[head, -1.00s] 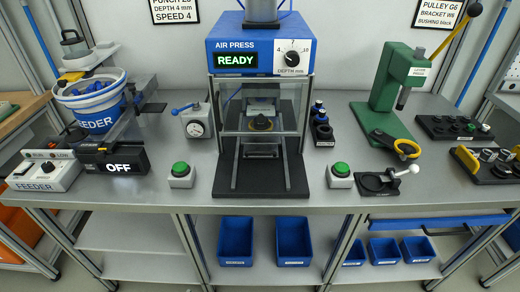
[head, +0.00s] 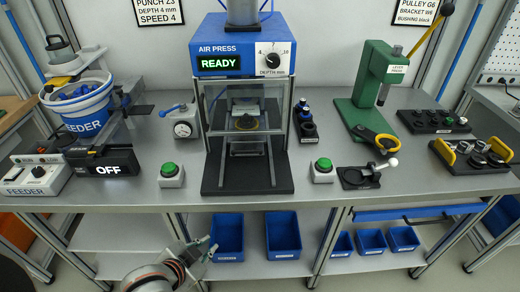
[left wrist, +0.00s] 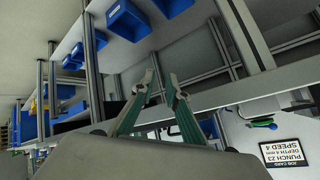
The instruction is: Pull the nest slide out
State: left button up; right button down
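The air press (head: 232,63) stands at the bench's middle with its display lit READY. Its nest slide (head: 247,143) sits inside, behind the clear guard, above two metal rails on the black base plate (head: 215,186). My right gripper is not in view.
Green buttons stand left (head: 170,175) and right (head: 322,171) of the press base. Blue bins (head: 283,236) sit on the lower shelf.

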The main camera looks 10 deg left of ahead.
pick_arm(q)
jog(key=w+d+r+n+t+h, duration=0.1)
jog(key=w+d+r+t+h, duration=0.45)
jog(key=d+r, duration=0.75)
jog(key=w+d+r+n+t+h, duration=0.1)
jog(key=w+r+n+t, duration=0.1)
jog(key=w+r+n, duration=0.3)
jog(key=w+r+n+t+h, duration=0.1)
jog(key=w+r+n+t, duration=0.2)
jog(key=r, duration=0.4)
jog(key=w+a+r+n+t+y, duration=0.2)
jog(key=w+a+n+y, duration=0.1)
jog(key=n+y, duration=0.35)
jog(key=w+a+f+n+g+y, duration=0.4)
jog(key=f+n+y, duration=0.2)
jog(key=n, duration=0.4)
jog(key=n+g, duration=0.2)
jog(key=g, duration=0.1)
send_near(253, 152)
jog(key=w, duration=0.1)
jog(key=w+a, duration=0.1)
jog(key=shift+w+r, duration=0.2)
jog(key=shift+w, duration=0.2)
jog(key=shift+d+f+n, duration=0.1)
jog(key=shift+f+n, duration=0.15)
jog(key=shift+f, duration=0.1)
jog(key=shift+w+f, duration=0.15)
jog(key=shift+w, duration=0.1)
jog(key=x, duration=0.7)
jog(key=shift+f, duration=0.1)
